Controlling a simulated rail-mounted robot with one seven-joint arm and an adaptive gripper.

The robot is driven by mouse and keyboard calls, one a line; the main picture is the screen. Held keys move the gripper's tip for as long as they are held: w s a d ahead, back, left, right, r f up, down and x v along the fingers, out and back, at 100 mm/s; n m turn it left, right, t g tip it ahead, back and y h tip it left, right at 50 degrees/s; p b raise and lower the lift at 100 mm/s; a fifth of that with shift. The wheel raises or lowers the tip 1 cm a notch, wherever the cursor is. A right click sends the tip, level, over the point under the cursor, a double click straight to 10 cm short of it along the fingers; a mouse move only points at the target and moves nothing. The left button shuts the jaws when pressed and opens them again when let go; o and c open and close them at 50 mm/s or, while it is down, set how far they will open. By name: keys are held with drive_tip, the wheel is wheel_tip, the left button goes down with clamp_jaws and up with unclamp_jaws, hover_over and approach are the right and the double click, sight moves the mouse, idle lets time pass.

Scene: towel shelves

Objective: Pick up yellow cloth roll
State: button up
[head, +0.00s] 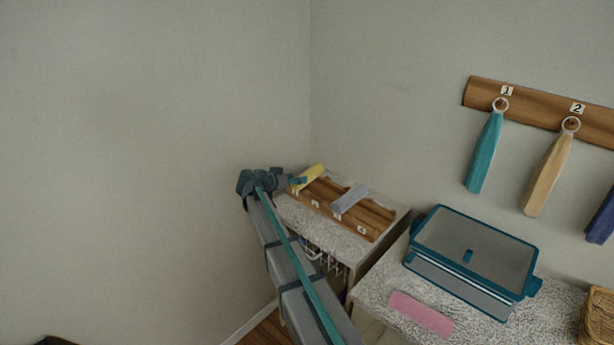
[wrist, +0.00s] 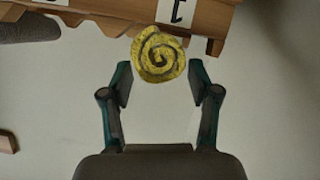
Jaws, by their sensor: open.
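The yellow cloth roll (head: 308,177) lies on the left part of a wooden rack on the small shelf unit. In the wrist view the yellow cloth roll (wrist: 158,55) shows its spiral end, in front of the wooden rack (wrist: 120,14). My gripper (wrist: 166,82) is open, with one finger to each side below the roll and the roll's end between and just beyond the fingertips. No contact with the roll shows. In the head view my gripper (head: 296,182) is at the left end of the rack, partly hidden by my arm.
A grey cloth roll (head: 350,198) lies on the same rack, right of the yellow one. Hanging towels (head: 485,152) and a wicker basket (head: 599,316) are further right.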

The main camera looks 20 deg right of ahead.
sight(316, 170)
drive_tip(key=shift+p+x, duration=1)
drive_tip(key=shift+x, duration=1.3)
drive_tip(key=shift+a+f, duration=0.1)
drive_tip(key=shift+f, duration=0.1)
drive_tip(key=c, duration=0.8)
drive_tip(key=shift+r, duration=0.15)
